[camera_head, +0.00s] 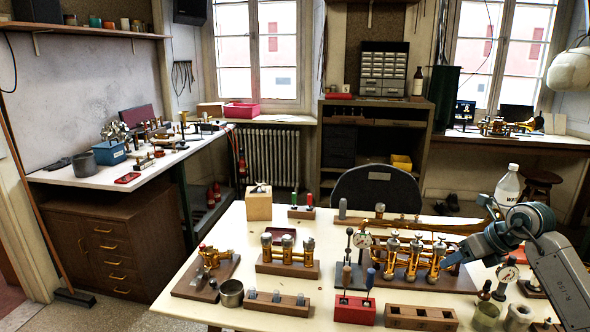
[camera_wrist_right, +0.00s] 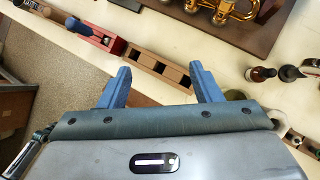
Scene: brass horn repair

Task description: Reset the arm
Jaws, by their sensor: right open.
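My right arm (camera_head: 560,275) comes in from the right in the head view, bent at a blue-grey joint. Its gripper (camera_head: 455,258) reaches left over the right part of the white workbench, close to the brass valve assembly (camera_head: 415,258) in that view. In the right wrist view, the two blue fingers of the gripper (camera_wrist_right: 161,68) stand wide apart with nothing between them. A brown slotted wooden block (camera_wrist_right: 157,68) lies beyond and below the fingers. I cannot tell the exact height of the gripper above the bench. My left arm and gripper are not in view.
The white workbench (camera_head: 222,310) is crowded on its right half.

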